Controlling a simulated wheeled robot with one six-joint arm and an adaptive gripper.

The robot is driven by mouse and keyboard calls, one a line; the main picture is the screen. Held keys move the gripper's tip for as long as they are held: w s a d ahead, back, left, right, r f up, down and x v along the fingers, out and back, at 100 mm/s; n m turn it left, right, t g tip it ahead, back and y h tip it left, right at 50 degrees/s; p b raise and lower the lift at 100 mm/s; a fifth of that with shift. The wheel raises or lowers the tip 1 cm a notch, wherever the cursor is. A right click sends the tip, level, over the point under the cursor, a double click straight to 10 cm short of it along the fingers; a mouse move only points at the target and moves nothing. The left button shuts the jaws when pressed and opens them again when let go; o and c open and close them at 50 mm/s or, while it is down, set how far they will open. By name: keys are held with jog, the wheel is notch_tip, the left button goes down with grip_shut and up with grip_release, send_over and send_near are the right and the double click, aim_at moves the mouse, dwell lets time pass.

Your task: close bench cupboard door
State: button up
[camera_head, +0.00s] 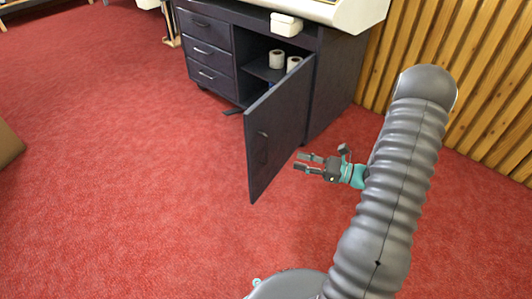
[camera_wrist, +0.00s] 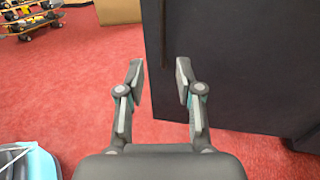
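The dark bench cupboard (camera_head: 328,75) stands at the top middle of the head view. Its door (camera_head: 280,130) is swung wide open toward me, with a handle on its left-facing side. My gripper (camera_head: 301,163) is open and empty, to the right of the door near its lower free edge. The dark door (camera_wrist: 240,70) fills the right side there, beyond the right finger. I cannot tell whether that finger touches it.
A wood-slat wall (camera_head: 490,80) stands at the right. Red carpet (camera_head: 130,170) is open at the left. Skateboards (camera_wrist: 30,15) show far off.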

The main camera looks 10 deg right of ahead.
aim_at(266, 150)
jog(key=x, duration=1.2)
jog(key=shift+w+a, duration=0.15)
jog(key=shift+w, duration=0.25)
grip_shut()
